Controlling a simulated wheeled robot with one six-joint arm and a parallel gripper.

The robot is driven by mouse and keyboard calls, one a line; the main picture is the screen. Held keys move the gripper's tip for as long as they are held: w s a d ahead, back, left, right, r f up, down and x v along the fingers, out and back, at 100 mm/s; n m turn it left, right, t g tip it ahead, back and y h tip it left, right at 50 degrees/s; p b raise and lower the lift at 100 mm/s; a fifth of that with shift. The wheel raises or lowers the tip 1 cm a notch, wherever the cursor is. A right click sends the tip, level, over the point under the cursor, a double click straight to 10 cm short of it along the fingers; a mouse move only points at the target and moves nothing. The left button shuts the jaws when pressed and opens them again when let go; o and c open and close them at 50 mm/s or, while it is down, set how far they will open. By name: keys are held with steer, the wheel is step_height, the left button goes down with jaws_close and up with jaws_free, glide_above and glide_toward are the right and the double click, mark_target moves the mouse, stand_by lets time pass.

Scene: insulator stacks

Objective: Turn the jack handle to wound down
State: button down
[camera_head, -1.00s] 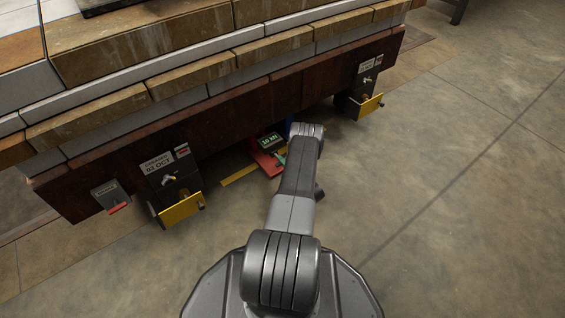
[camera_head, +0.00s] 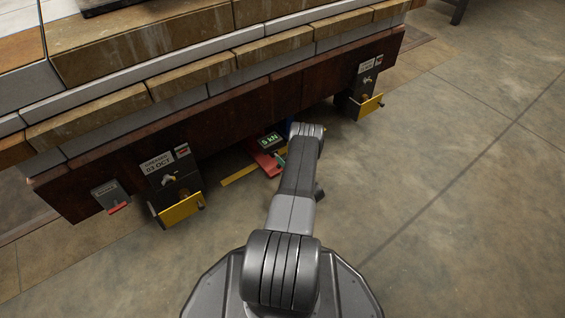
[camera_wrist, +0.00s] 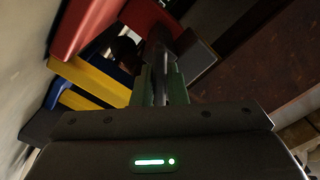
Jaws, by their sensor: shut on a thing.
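The jack is a red body (camera_head: 264,163) on the floor below the dark red beam, with a small lit display (camera_head: 271,140) reading about 5 kN. My gripper (camera_head: 281,159) is low beside the jack, mostly behind my arm in the head view. In the wrist view my gripper (camera_wrist: 160,72) has its greenish fingers close together around a dark rod-like jack handle (camera_wrist: 158,45). Red jack parts (camera_wrist: 90,25) show at the upper left. The handle's far end and exact angle are hard to make out.
A yellow strip (camera_head: 240,175) lies on the floor by the jack. A grey box with a red tab (camera_head: 110,194) is at the left. Open floor lies to the right.

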steer(key=shift+n, duration=13.5)
